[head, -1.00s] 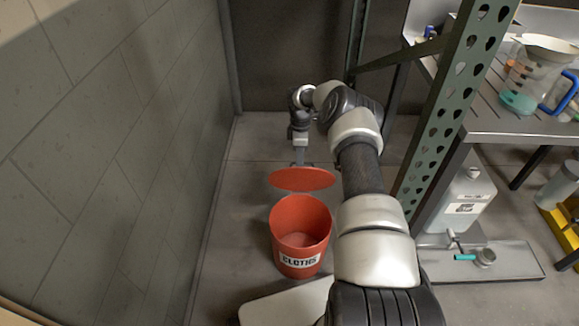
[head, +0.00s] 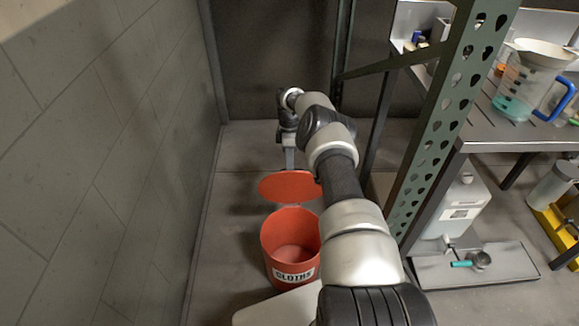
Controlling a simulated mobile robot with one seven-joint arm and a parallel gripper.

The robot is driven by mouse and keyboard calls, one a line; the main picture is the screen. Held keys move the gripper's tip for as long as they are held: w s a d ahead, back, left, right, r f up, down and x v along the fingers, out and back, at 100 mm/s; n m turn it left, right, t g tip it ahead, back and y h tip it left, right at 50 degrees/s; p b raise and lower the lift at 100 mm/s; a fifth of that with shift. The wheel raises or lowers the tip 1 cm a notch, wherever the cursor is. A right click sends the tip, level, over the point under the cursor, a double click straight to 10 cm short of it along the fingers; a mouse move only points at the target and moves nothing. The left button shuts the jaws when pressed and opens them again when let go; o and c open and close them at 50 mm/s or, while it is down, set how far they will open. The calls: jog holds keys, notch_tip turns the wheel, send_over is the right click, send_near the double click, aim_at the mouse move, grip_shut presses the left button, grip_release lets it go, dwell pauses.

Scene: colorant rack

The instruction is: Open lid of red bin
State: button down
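The red bin (head: 291,246) stands upright on the floor, with a white label reading CLOTHS on its front. Its top is uncovered and the inside looks empty. The red round lid (head: 290,187) is off the rim, above and behind the bin's opening. My gripper (head: 289,160) points down just above the lid's far part. Its fingertips are small and partly hidden at the lid, so I cannot tell whether they are open or shut on it.
A block wall (head: 110,160) runs along the left. A green perforated rack post (head: 440,130) stands right of my arm. A shelf with a jug (head: 529,85), a white container (head: 456,207) and a grey tray (head: 480,268) are at right.

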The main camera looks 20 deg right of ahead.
jog(key=shift+d, duration=0.35)
jog(key=c, duration=1.9)
grip_release()
jog(key=shift+r, duration=0.1)
jog(key=shift+o, duration=0.2)
jog(key=shift+a, duration=0.15)
jog(key=v, duration=1.2)
